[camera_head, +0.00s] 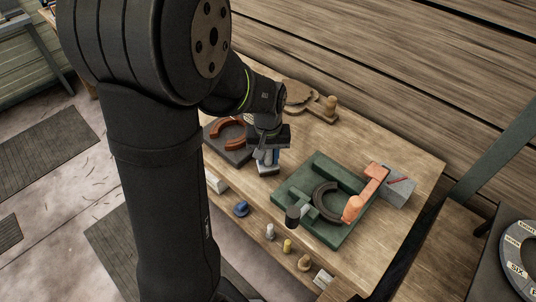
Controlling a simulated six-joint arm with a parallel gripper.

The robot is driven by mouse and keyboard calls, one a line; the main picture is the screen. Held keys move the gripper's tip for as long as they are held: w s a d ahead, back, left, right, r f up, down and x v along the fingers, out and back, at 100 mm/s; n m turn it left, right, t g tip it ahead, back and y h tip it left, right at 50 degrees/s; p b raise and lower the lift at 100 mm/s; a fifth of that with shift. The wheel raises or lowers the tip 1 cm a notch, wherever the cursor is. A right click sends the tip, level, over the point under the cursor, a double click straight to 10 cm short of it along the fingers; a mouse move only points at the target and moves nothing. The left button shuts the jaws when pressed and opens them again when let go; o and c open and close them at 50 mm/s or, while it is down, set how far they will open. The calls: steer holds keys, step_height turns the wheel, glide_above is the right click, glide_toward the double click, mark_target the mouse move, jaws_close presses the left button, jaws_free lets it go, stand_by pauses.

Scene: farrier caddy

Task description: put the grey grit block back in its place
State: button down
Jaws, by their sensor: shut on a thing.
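My gripper (266,153) is over the middle of the wooden bench, left of the green caddy (325,233), pointing down. It is shut on a small grey block with a pale lower edge, which I take for the grey grit block (268,168). The fingers hide part of it, and I cannot tell whether it touches the bench. The caddy holds a dark horseshoe (322,198), an orange tool (366,193) lying across its right side and a dark cylinder (293,216) at its front left.
A dark slab (234,157) with a rust-coloured horseshoe (223,138) lies left of my gripper. A grey box (399,189) with a red mark stands right of the caddy. Several small items, including a blue one (241,209), line the front edge. A wooden piece (298,95) lies behind.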

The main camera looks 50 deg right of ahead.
steer(key=shift+f, duration=0.3)
steer(key=c, duration=1)
jaws_free()
step_height(320, 180, up, 17)
steer(key=shift+r, duration=0.2)
